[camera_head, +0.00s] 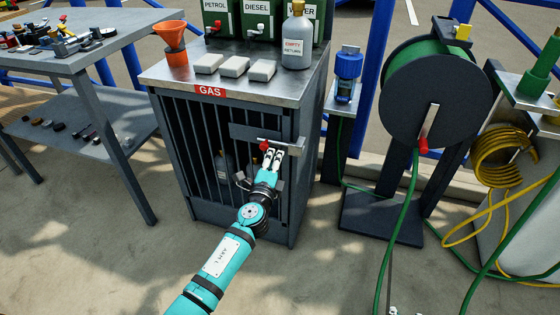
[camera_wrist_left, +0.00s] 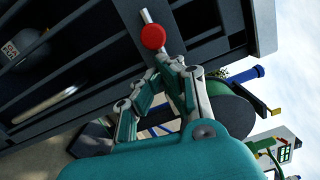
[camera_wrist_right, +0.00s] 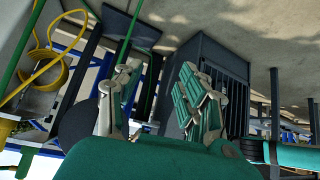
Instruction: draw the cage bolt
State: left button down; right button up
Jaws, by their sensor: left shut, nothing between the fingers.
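The cage bolt is a thin silver rod with a red knob (camera_head: 264,146) on the upper front of the dark barred gas cage (camera_head: 215,165). In the left wrist view the red knob (camera_wrist_left: 153,37) sits on the rod against a dark plate. My left gripper (camera_head: 273,153) is shut and empty, its fingertips right at the knob. In the left wrist view its fingertips (camera_wrist_left: 170,64) come together just below the knob; I cannot tell if they touch it. My right gripper (camera_wrist_right: 160,82) shows in its own wrist view, open with nothing between its fingers.
On the cage top stand an orange funnel (camera_head: 171,40), white blocks (camera_head: 234,66) and a grey bottle (camera_head: 297,37). Bottles show behind the bars. A hose reel (camera_head: 425,92) stands at right, its green hose on the floor. A grey workbench (camera_head: 85,50) is at left.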

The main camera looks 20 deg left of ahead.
pick_arm(q)
jog(key=a, duration=0.5)
jog(key=shift+w+a, duration=0.1)
pick_arm(e)
jog(key=shift+w+a+r+t, duration=0.2)
jog(key=shift+w+r+t, duration=0.35)
jog(key=shift+w, duration=0.25)
